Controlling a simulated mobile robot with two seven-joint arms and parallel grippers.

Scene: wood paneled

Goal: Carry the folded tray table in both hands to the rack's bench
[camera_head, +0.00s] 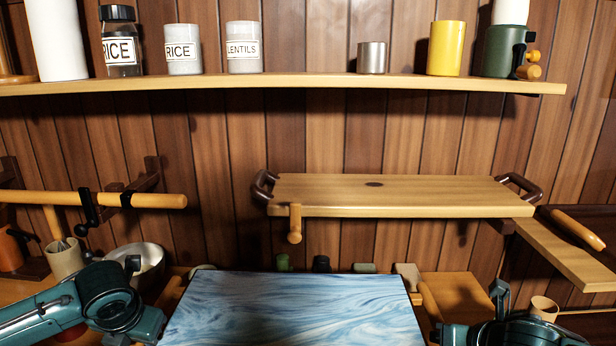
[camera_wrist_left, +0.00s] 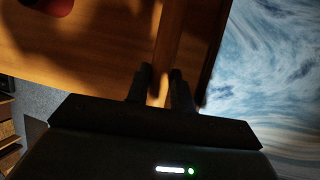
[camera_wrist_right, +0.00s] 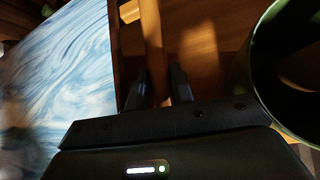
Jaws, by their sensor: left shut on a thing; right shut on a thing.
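A flat panel with a blue-and-white marbled top (camera_head: 295,310), which looks like the folded tray table, lies at the bottom centre of the head view. It also shows in the left wrist view (camera_wrist_left: 270,70) and right wrist view (camera_wrist_right: 60,75). My left gripper (camera_wrist_left: 160,80) is shut on a wooden bar along its left side. My right gripper (camera_wrist_right: 160,85) is shut on a wooden bar along its right side. A wooden board with dark end handles (camera_head: 400,190) stands out from the wall beyond; I cannot tell whether it is the rack's bench.
A high shelf (camera_head: 300,83) holds labelled jars, a metal cup and a yellow canister (camera_head: 446,48). A round rail (camera_head: 130,199) juts in at left. A metal bowl (camera_head: 145,265) is near my left wrist, a small cup (camera_head: 544,308) near my right. Small items line the panel's far edge.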

